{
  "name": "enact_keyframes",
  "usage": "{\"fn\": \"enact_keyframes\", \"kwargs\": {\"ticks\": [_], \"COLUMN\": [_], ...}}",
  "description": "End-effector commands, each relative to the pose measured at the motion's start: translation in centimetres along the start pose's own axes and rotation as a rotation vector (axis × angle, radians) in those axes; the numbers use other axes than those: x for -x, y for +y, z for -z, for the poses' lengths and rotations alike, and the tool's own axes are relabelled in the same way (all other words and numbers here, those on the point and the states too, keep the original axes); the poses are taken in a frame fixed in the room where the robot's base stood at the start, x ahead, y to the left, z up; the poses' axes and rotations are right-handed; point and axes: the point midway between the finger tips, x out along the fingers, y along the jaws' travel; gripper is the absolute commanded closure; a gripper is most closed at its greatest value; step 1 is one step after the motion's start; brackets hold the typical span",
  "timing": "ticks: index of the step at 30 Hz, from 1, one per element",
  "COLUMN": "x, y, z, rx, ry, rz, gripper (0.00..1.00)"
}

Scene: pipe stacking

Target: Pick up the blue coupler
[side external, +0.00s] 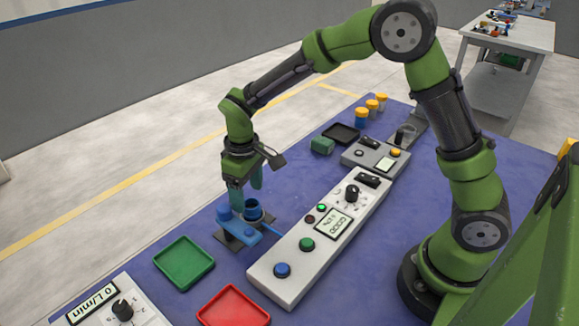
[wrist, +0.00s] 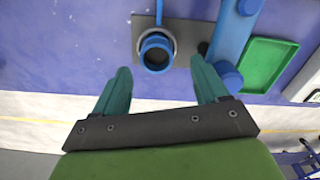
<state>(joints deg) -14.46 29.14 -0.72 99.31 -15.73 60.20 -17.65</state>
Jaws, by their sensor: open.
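The blue coupler looks to be the short, open blue ring (wrist: 157,48) seen in the wrist view on a grey plate (wrist: 187,32). In the side view it is the blue cup-like ring (side external: 253,210). My gripper (wrist: 160,67) is open and empty. Its two green fingers point toward the ring, one to each side of its line in the wrist view. In the side view my gripper (side external: 246,192) hangs just above the blue parts; whether a finger touches them I cannot tell.
A green tray (side external: 184,262), a red tray (side external: 233,306) and a white control panel (side external: 325,235) stand nearby. Yellow-capped blue parts (side external: 361,117) stand farther back.

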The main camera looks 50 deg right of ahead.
Motion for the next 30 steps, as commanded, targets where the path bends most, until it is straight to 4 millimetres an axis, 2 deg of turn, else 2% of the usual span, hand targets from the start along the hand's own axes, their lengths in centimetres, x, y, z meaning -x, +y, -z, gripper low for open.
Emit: {"fn": "enact_keyframes", "kwargs": {"ticks": [3, 7, 11, 17, 28, 29, 30], "x": [-2.0, -3.8, -4.5, -4.5, -4.5, -4.5, -4.5], "y": [0.3, 0.4, 0.4, 0.4, 0.4, 0.4, 0.4], "z": [-0.3, -0.2, -0.2, -0.2, -0.2, -0.2, -0.2], "rx": [-0.001, -0.001, -0.001, -0.001, -0.001, -0.001, -0.001], "ry": [-0.006, -0.004, -0.002, -0.001, -0.001, -0.001, -0.001], "rz": [0.0, 0.0, 0.0, 0.0, 0.0, 0.0, 0.0], "gripper": [0.27, 0.27, 0.27, 0.27, 0.82, 0.86, 0.86]}}
